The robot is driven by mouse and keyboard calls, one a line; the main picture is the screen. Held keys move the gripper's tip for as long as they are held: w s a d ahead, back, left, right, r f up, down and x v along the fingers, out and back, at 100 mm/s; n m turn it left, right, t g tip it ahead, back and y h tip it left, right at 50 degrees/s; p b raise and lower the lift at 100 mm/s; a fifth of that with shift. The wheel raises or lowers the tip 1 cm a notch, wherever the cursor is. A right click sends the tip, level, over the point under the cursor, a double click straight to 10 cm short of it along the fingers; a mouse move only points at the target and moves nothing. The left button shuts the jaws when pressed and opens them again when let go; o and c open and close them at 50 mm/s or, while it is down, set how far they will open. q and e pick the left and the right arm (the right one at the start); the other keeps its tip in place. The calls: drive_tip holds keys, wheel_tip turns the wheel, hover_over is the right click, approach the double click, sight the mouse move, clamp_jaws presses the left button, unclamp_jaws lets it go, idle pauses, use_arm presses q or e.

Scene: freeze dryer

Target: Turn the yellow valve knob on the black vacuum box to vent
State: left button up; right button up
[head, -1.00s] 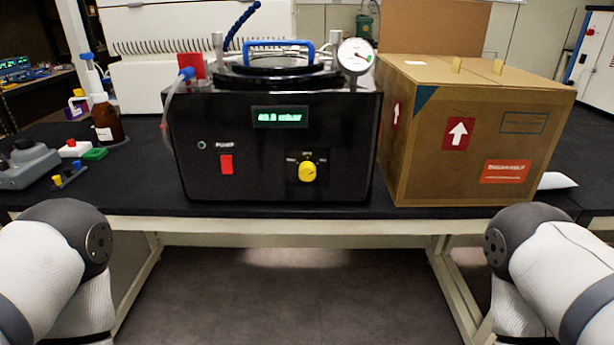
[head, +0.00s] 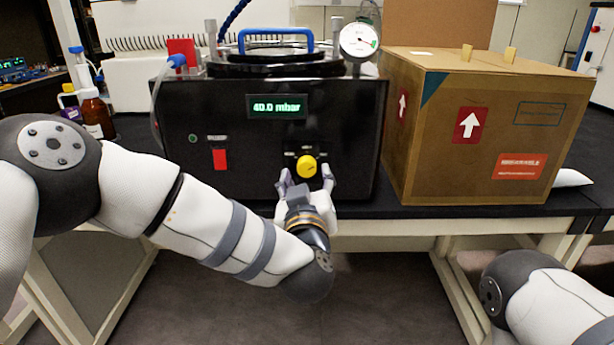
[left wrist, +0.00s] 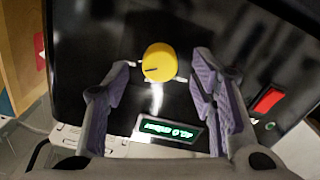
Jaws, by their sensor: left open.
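The black vacuum box (head: 240,125) stands on the black bench top, and its display reads 40.0 mbar. The yellow valve knob (head: 306,167) is on the lower right of its front panel. My left gripper (head: 307,178) is open just in front of and below the knob, with one finger toward each side. In the left wrist view the yellow knob (left wrist: 158,62) lies between and beyond the two purple-padded fingers (left wrist: 164,82), with a dark pointer line on its face. No contact with the knob shows. My right gripper is out of view.
A red power switch (head: 220,159) is left of the knob. A large cardboard box (head: 435,140) stands close on the right of the vacuum box. A brown bottle (head: 97,116) stands at the left.

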sight(307, 167)
use_arm(q)
drive_tip(key=shift+w, duration=1.35)
drive_tip(key=c, duration=1.1)
drive_tip(key=shift+c, duration=0.2)
